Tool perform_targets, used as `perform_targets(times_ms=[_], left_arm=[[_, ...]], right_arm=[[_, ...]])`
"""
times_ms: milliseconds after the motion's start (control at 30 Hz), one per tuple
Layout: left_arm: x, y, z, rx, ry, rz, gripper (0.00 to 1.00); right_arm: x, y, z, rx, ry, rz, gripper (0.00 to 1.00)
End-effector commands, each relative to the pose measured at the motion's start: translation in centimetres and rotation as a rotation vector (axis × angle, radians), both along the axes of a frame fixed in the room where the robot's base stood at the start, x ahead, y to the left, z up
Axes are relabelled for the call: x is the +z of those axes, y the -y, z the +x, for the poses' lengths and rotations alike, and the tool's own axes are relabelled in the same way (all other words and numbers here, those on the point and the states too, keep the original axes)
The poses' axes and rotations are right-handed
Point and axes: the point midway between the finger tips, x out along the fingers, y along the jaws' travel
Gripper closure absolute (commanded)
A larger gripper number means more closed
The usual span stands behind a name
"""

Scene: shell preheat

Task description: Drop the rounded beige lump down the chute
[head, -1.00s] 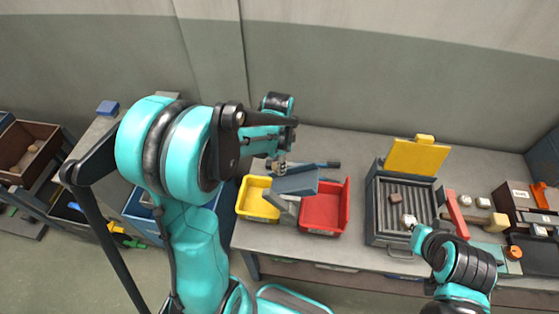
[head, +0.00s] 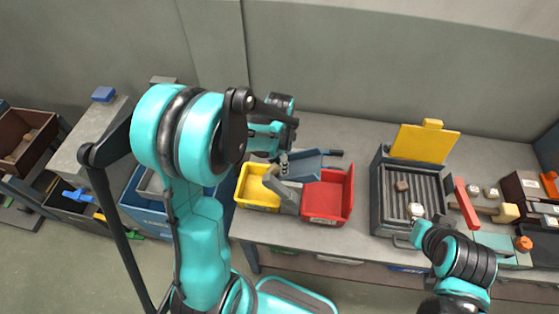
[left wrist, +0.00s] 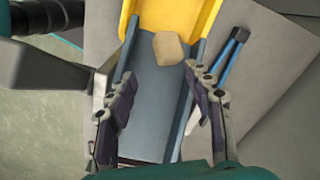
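The rounded beige lump (left wrist: 168,48) lies at the far end of the blue-grey chute, by the yellow bin, in the left wrist view. It is apart from my fingers and I cannot pick it out in the head view. The chute (left wrist: 158,100) runs between my fingers; it also shows in the head view (head: 307,161). My left gripper (left wrist: 163,75) is open and empty over the chute. My right arm reaches the grill tray from the front right; its fingers are mostly hidden behind its own wrist.
The yellow bin (head: 250,198) and red bin (head: 327,203) flank the chute's stand. A ridged grill box (head: 385,225) with a raised yellow lid (head: 425,146) holds a brown lump (head: 402,186) and a pale lump (head: 416,210). Tools and blocks crowd the bench's right end.

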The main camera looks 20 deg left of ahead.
Motion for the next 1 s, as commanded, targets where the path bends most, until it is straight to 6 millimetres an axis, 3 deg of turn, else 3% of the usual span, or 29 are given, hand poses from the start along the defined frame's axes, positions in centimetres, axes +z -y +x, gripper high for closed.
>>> perform_targets(times_ms=[367,800,1000], left_arm=[[0.7,0.0,0.0,0.0,0.0,0.0,0.46],[9.4,0.0,-0.1,0.0,0.0,0.0,0.46],[11.6,0.0,0.0,0.0,0.0,0.0,0.46]], right_arm=[[0.0,0.0,0.0,0.0,0.0,0.0,1.0],[0.0,0.0,0.0,0.0,0.0,0.0,1.0],[0.0,0.0,0.0,0.0,0.0,0.0,1.0]])
